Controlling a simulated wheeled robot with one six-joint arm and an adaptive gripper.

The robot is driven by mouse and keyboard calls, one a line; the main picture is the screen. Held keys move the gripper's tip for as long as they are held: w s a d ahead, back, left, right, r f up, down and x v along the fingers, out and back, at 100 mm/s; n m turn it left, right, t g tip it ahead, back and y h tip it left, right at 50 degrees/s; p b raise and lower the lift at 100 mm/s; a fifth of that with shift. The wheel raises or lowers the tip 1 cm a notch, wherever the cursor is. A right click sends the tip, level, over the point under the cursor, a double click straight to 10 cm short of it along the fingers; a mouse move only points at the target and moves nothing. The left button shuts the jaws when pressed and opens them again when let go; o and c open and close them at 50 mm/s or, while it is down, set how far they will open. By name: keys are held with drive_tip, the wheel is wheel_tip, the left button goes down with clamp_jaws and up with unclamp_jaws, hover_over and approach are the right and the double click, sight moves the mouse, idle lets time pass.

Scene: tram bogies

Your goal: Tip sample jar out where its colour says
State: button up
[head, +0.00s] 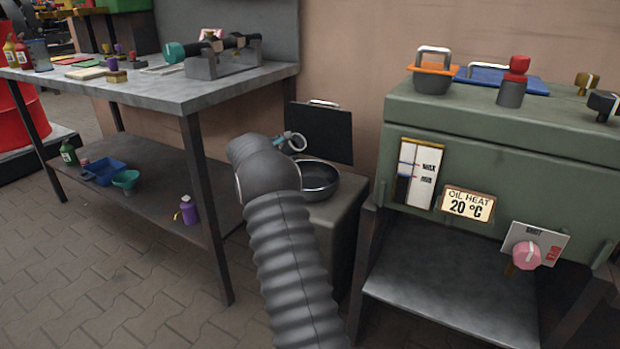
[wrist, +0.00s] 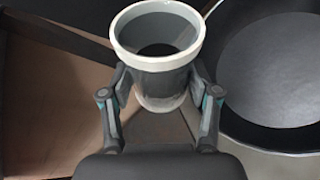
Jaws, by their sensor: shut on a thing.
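In the wrist view, my gripper (wrist: 160,97) is shut on the sample jar (wrist: 166,82), with one finger on each side. The jar has a pale thick rim and grey walls, and its mouth faces the camera. Its inside looks dark grey; I cannot tell a clear colour of contents. A wide dark pan (wrist: 285,75) lies just right of the jar. In the head view, a round metal pan (head: 329,190) sits on a low grey stand, partly behind my arm. My arm hides most of the gripper and jar there.
A dark upright panel (head: 322,130) stands behind the pan. The green oil unit (head: 500,135) on the right carries a gauge, a 20 °C sign and a pink knob (head: 526,255). A workbench (head: 150,91) stands left, with a blue tray (head: 104,172) and teal funnel (head: 126,179) below.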

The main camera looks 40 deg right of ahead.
drive_tip(key=shift+r+m+t+b, duration=0.45)
drive_tip(key=shift+m+b, duration=0.25)
drive_tip(key=shift+b, duration=1.55)
drive_tip(key=shift+f+m+t+b, duration=0.4)
drive_tip(key=shift+m+b, duration=0.3)
drive_tip(key=shift+b, duration=1.7)
drive_tip(key=shift+s+f+m+t+h, duration=0.1)
drive_tip(key=shift+f+m+t+h, duration=0.15)
drive_tip(key=shift+m+t, duration=0.3)
drive_tip(key=shift+s+d+f+m, duration=0.15)
drive_tip(key=shift+s+f+m, duration=0.1)
drive_tip(key=shift+s+m, duration=0.5)
drive_tip(key=shift+s+f+m+t+h, duration=0.3)
drive_tip(key=shift+f+m+t, duration=0.1)
drive_tip(key=shift+m, duration=0.2)
idle(0.6)
drive_tip(key=shift+r, duration=0.1)
drive_tip(key=shift+w+r+n, duration=0.2)
drive_tip(key=shift+r+n, duration=0.1)
drive_tip(key=shift+n, duration=0.3)
drive_tip(key=shift+w+r+n+g, duration=0.25)
drive_tip(key=shift+w+n+g, duration=0.3)
drive_tip(key=shift+w, duration=0.2)
drive_tip(key=shift+w, duration=0.15)
